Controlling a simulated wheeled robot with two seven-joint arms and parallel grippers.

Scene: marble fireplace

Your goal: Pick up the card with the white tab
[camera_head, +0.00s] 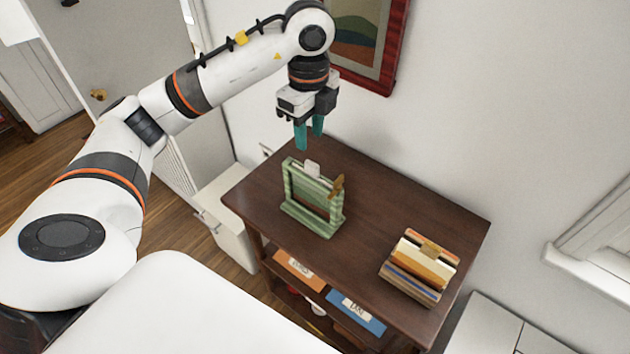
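A green marbled holder (309,206) stands upright on the dark wooden table (375,205). A white tab (312,168) sticks up from the holder's top; the rest of its card is mostly hidden inside. A brown-gold piece (337,186) sticks up at the holder's right end. My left gripper (309,145) points down just above and behind the white tab in the picture. Its two teal fingers are apart with nothing visible between them, and it does not appear to touch the tab. My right gripper is not in view.
A striped stack or box (421,266) in cream, orange and brown sits at the table's right. An orange folder (300,268) and a blue folder (356,311) lie on the shelf below. A red-framed picture (362,40) hangs on the wall behind my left arm. The tabletop between holder and stack is clear.

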